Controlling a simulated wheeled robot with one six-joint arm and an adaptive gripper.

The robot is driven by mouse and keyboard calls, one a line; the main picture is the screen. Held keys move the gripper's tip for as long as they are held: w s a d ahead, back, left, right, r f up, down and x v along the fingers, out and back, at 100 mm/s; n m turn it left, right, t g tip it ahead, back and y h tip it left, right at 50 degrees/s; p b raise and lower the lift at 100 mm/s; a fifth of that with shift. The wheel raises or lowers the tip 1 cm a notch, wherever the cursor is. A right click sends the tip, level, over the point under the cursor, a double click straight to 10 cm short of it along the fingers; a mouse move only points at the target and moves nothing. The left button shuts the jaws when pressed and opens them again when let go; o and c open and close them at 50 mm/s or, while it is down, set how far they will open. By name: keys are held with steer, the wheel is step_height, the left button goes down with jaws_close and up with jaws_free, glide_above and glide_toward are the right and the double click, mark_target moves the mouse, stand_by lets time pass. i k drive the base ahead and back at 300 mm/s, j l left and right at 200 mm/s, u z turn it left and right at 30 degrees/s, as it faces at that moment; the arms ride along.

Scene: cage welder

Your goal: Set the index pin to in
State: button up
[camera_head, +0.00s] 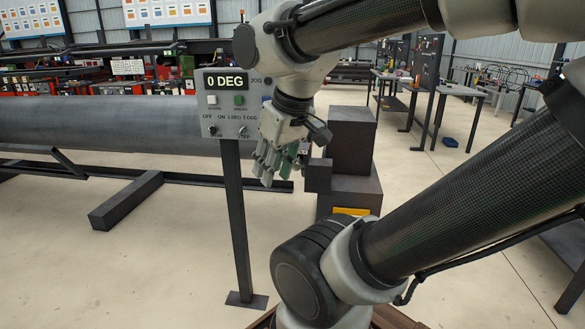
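I cannot make out the index pin for certain. A grey control box (227,103) on a dark post reads "0 DEG" on its display (225,82). It has a white button (212,100), a green button (239,99) and small switches (212,130) below. My gripper (270,177) points downward, just right of the box and its post in the picture. Its fingers hide part of what is behind, and I cannot tell whether they are apart or closed on anything. A small dark block (318,175) stands just right of my gripper; contact is unclear.
A dark stepped housing (351,140) with a yellow label (351,211) stands right of my gripper. A large grey pipe (90,122) runs across the left. Dark floor rails (125,200) lie below it. Open floor (140,270) shows at the lower left.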

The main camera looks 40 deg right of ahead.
mark_target(297, 167)
steer(key=i+l+z, duration=0.15)
steer(key=z, duration=0.25)
steer(key=i+l+z, duration=0.2)
steer(key=z, duration=0.15)
steer(key=i+z, duration=0.2)
steer(key=z, duration=0.2)
